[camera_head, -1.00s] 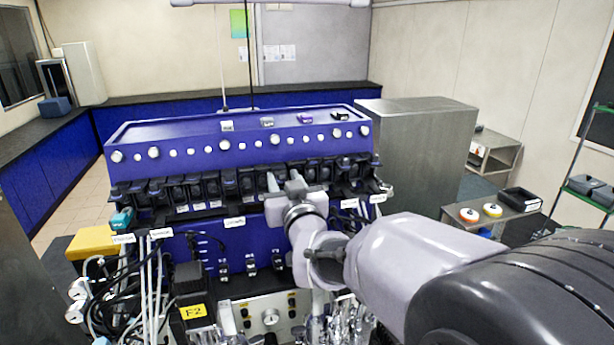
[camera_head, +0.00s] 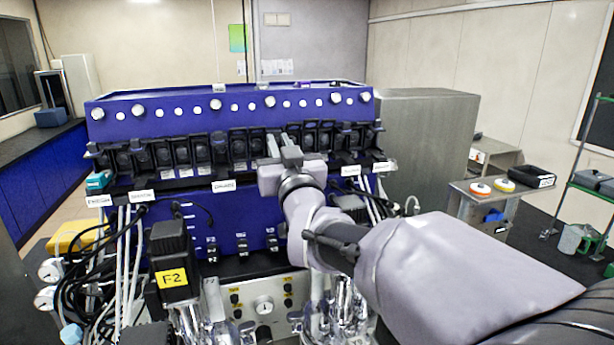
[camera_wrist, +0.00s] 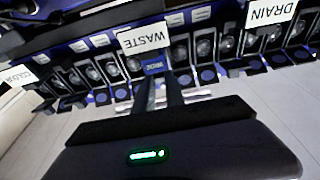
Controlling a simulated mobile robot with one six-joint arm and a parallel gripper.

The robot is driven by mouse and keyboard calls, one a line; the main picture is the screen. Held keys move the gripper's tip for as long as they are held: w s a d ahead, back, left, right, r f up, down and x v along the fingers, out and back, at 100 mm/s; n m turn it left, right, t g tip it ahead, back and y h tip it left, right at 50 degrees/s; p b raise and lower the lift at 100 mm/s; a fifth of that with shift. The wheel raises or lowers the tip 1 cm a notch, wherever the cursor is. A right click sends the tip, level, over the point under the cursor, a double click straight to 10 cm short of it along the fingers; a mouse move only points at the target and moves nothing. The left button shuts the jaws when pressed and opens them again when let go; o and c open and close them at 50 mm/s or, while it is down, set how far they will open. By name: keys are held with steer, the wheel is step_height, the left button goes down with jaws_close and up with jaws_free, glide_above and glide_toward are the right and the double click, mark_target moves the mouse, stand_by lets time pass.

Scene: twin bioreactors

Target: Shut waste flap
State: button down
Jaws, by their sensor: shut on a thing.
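The waste flap (camera_wrist: 154,66) is a small blue and black piece with small lettering, under the white WASTE label (camera_wrist: 145,38) in the wrist view. It is one of a row of similar pump stations on the blue bioreactor unit. My gripper (camera_wrist: 159,88) has its two grey fingers at this flap, shut on it, with the tips against its lower edge. In the head view my gripper (camera_head: 281,144) reaches the row of black pump heads (camera_head: 205,150) right of centre and hides the flap. How far the flap stands open cannot be told.
Neighbouring pump heads (camera_wrist: 205,48) stand close on both sides. The DRAIN label (camera_wrist: 271,12) is to the right. A motor marked F-2 (camera_head: 171,245), tubing and glassware stand in front of the unit. A steel cabinet (camera_head: 415,140) is to the right.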

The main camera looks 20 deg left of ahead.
steer(key=shift+f+t+b, duration=0.25)
steer(key=shift+t+b, duration=0.05)
steer(key=shift+b, duration=0.25)
steer(key=shift+r, duration=0.2)
steer(key=c, duration=1.4)
jaws_free()
steer(key=b+v, duration=0.4)
steer(key=v, duration=1.3)
steer(key=shift+s, duration=0.15)
